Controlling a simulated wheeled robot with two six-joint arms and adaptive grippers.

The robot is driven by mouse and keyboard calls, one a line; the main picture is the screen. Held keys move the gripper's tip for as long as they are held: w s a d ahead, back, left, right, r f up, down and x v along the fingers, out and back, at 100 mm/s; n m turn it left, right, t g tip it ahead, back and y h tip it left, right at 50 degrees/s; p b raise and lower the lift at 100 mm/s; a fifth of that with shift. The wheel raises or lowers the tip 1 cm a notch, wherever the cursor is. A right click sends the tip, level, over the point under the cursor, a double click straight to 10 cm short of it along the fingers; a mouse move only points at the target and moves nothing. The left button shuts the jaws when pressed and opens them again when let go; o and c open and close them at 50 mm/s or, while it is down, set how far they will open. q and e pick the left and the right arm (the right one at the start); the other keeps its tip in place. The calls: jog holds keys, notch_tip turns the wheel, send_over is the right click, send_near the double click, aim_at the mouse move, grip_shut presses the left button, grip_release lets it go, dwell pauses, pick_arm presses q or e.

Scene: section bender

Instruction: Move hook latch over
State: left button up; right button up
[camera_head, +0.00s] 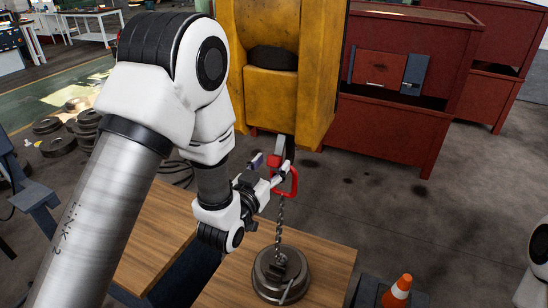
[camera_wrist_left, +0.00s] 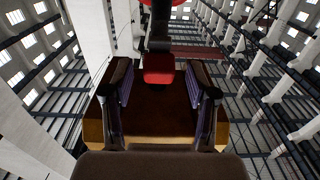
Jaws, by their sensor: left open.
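A red hook (camera_head: 292,180) hangs below the yellow machine. A chain (camera_head: 279,215) runs down from it to a round dark metal weight (camera_head: 281,272) on the wooden table. My left gripper (camera_head: 268,170) is at the left side of the hook, very close to it. In the left wrist view my left gripper (camera_wrist_left: 159,84) has its two fingers apart, with a red piece (camera_wrist_left: 159,69) showing in the gap, probably part of the hook. I cannot tell whether the fingers touch it. The latch itself is too small to make out. My right gripper is out of view.
The yellow machine (camera_head: 316,98) stands directly behind the hook. The wooden table (camera_head: 325,263) lies beneath, with an orange and white cone (camera_head: 397,291) at its right. Red cabinets (camera_head: 390,135) stand at the back right. The floor between is free.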

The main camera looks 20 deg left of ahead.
aim_at(279, 151)
pick_arm(q)
jog(key=shift+w+d, duration=0.15)
jog(key=shift+w, duration=1)
jog(key=shift+s, duration=0.1)
jog(key=shift+c, duration=0.7)
grip_shut()
jog(key=r+g+p, duration=0.1)
jog(key=p, duration=0.2)
jog(key=s+r+g+p, duration=0.1)
jog(key=g+p, duration=0.1)
jog(key=p, duration=0.2)
jog(key=r+g+p, duration=0.1)
jog(key=g+p, duration=0.1)
jog(key=p, duration=0.1)
jog(key=shift+s+r, duration=0.15)
jog(key=shift+s, duration=0.1)
jog(key=shift+f+g+p, duration=0.25)
jog(key=shift+g+p, duration=0.05)
jog(key=shift+p, duration=0.1)
jog(key=shift+o, duration=0.7)
grip_release()
jog(key=shift+f, duration=0.1)
